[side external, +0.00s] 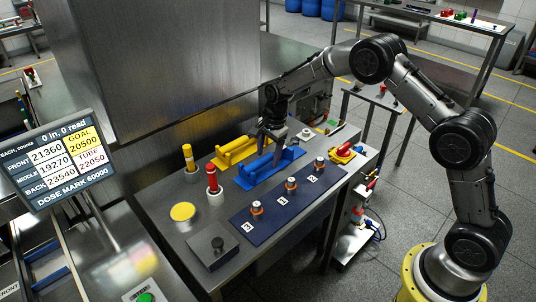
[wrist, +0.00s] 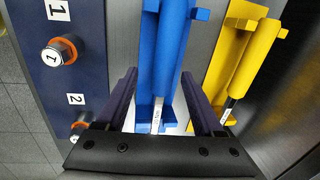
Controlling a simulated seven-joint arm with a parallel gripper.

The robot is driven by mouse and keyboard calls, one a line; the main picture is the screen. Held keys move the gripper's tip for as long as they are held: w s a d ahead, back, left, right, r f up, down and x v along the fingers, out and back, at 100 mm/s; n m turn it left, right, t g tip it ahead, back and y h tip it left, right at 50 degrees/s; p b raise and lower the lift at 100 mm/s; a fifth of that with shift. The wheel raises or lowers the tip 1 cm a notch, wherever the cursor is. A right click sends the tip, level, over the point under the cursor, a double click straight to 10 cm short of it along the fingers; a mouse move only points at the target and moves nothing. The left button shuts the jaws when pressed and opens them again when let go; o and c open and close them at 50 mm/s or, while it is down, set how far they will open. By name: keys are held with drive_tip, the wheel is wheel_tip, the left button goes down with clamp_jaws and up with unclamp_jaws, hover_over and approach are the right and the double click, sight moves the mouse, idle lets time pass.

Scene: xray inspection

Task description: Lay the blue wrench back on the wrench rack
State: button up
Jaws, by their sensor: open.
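My gripper (side external: 273,138) is open above the blue cradle-like holder (side external: 270,170). In the wrist view its two dark fingers (wrist: 159,75) stand on either side of the narrow lower part of the blue holder (wrist: 172,45). A pale labelled strip (wrist: 158,114) shows between the fingers, on or in the blue holder; I cannot tell whether it belongs to a tool. Nothing is visibly gripped. I cannot make out a blue wrench or a wrench rack for certain in either view.
A yellow holder (side external: 237,150) stands beside the blue one. A dark blue mat (side external: 270,207) with several numbered, orange-ringed posts lies in front. Red (side external: 212,178) and yellow (side external: 188,157) posts and a yellow disc (side external: 183,211) stand left. A metal cabinet (side external: 150,60) rises behind.

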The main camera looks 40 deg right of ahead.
wheel_tip(320, 180, up, 14)
drive_tip(key=s, duration=0.2)
drive_tip(key=shift+d+f, duration=0.2)
drive_tip(key=s+a+r+t, duration=0.15)
drive_tip(key=s+r, duration=0.35)
drive_tip(key=r, duration=0.8)
drive_tip(key=s+r+n+t, duration=0.2)
drive_tip(key=s+r+n, duration=0.25)
drive_tip(key=s, duration=0.65)
drive_tip(key=s+f+n, duration=0.4)
drive_tip(key=s+n, duration=0.2)
drive_tip(key=s, duration=0.4)
drive_tip(key=s+f+n, duration=0.5)
drive_tip(key=s+n, duration=0.2)
drive_tip(key=s, duration=0.3)
drive_tip(key=shift+s+a, duration=0.25)
drive_tip(key=shift+a, duration=0.1)
